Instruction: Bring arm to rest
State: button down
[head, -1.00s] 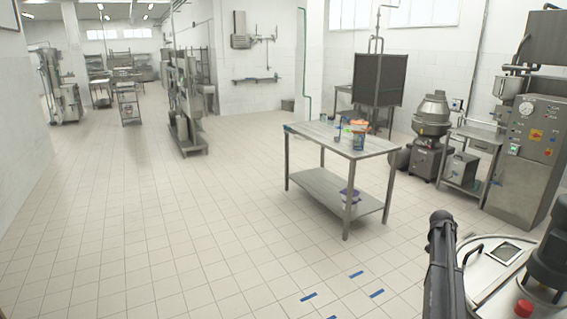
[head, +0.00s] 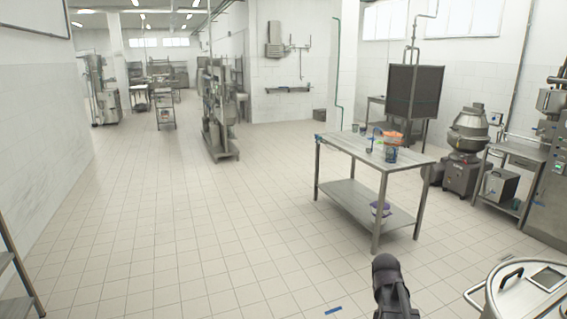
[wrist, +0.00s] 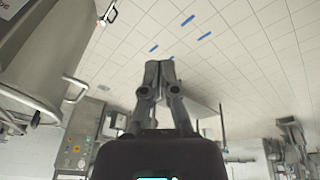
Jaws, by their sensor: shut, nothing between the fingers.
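My gripper (wrist: 158,72) shows in the wrist view with its fingers together and nothing between them. Tiled floor with blue tape marks lies behind the fingertips in that view. In the head view a dark part of my arm (head: 390,285) rises from the bottom edge, right of the middle. It is clear of the steel table (head: 337,189) and left of the large lidded steel vessel (head: 508,300).
Machines line the right wall. A rack (head: 221,120) stands farther back. The floor at left and centre is open. A dark-framed stand (head: 15,270) edges the lower left.

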jog(key=s+a+n+g+y, duration=0.2)
jog(key=s+a+n, duration=0.2)
jog(key=s+a, duration=0.8)
jog(key=shift+s+a+f+n, duration=0.3)
jog(key=shift+a+n, duration=0.1)
jog(key=shift+a, duration=0.55)
jog(key=shift+a, duration=0.1)
